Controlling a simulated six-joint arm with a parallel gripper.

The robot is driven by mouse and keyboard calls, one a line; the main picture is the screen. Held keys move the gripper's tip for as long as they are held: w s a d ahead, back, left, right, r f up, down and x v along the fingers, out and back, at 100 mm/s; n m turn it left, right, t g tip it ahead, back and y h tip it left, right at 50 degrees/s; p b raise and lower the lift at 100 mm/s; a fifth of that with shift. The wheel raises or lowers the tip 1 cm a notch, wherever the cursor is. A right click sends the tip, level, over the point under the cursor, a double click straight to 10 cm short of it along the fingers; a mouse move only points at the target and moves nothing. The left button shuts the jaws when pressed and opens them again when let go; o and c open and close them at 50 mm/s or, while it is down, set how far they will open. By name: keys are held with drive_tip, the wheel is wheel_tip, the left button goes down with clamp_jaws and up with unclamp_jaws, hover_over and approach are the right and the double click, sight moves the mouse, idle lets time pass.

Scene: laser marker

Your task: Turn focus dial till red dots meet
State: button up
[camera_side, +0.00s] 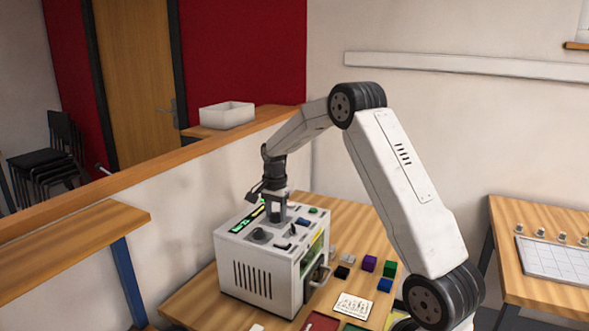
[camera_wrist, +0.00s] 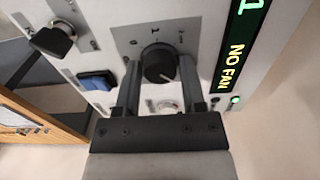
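The white laser marker (camera_side: 255,275) stands on the wooden table with its control panel on top. In the wrist view, a round black dial (camera_wrist: 158,63) with a pale pointer line sits on a grey plate on that panel. My gripper (camera_wrist: 160,85) is open, pointing down at the panel. One finger is at each side of the black dial, with narrow gaps seeming to show. My gripper also shows over the panel in the side view (camera_side: 276,217). I cannot read a label naming this dial. No red dots can be made out in either view.
A green display (camera_wrist: 237,50) reads "NO FAN" beside a lit green lamp (camera_wrist: 235,100). A blue rocker switch (camera_wrist: 97,81) and another black knob (camera_wrist: 52,40) are left of the dial. Small coloured blocks (camera_side: 369,263) and a printed card (camera_side: 353,306) lie right of the machine.

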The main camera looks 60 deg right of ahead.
clamp_jaws()
drive_tip(key=shift+n, duration=0.4)
drive_tip(key=n, duration=0.8)
idle(0.3)
drive_tip(key=o, duration=0.7)
unclamp_jaws()
